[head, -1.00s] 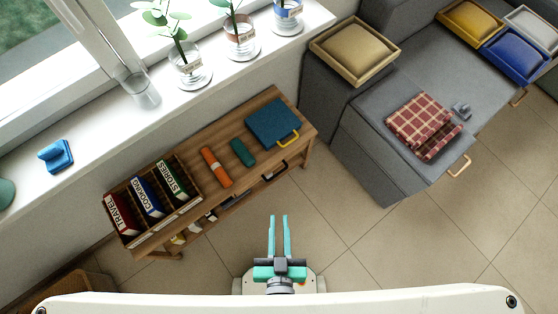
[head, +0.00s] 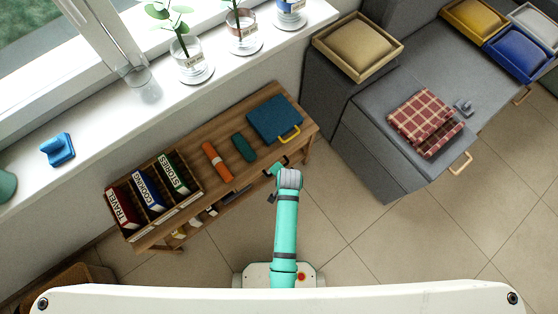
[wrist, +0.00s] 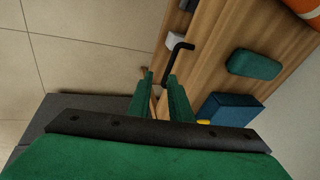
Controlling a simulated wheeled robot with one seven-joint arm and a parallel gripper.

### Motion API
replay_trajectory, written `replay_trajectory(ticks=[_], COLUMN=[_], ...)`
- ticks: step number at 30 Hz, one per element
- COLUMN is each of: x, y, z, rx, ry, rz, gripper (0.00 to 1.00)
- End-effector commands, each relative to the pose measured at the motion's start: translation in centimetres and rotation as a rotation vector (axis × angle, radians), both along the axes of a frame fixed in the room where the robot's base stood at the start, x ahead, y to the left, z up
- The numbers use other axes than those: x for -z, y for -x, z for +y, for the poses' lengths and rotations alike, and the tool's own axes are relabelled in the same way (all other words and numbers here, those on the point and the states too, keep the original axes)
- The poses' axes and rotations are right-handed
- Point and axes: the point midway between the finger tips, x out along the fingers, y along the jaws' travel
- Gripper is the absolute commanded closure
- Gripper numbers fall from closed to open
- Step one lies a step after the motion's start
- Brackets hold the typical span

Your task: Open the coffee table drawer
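The wooden coffee table (head: 265,98) stands along the wall below the window sill. Its dark drawer handle (wrist: 180,55) is a black bar on the front face in the wrist view. In the head view my gripper and arm cover the handle. My gripper (head: 278,168) is at the table's front edge, below the blue case. In the wrist view its two green fingers (wrist: 160,78) are apart, with the tips close to the handle's near end. I cannot tell whether they touch it. The drawer looks closed, but its front is only partly visible.
On the tabletop are a blue case (head: 273,119), a green case (head: 243,148), an orange roll (head: 217,162) and a book crate (head: 182,207). The tiled floor (head: 350,250) in front is clear.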

Motion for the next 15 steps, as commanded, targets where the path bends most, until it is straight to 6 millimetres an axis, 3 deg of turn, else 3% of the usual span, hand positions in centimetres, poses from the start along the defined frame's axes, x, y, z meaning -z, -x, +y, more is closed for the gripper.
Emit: replay_trajectory(ticks=[1, 6, 15], x=[-0.2, -0.9, -0.7], y=[-1.6, -4.0, -5.1], z=[0.0, 0.3, 0.5], rx=[0.024, 0.091, 0.128], ry=[-0.019, -0.065, -0.089], rz=[0.034, 0.145, 0.211], gripper=[0.81, 0.81, 0.81])
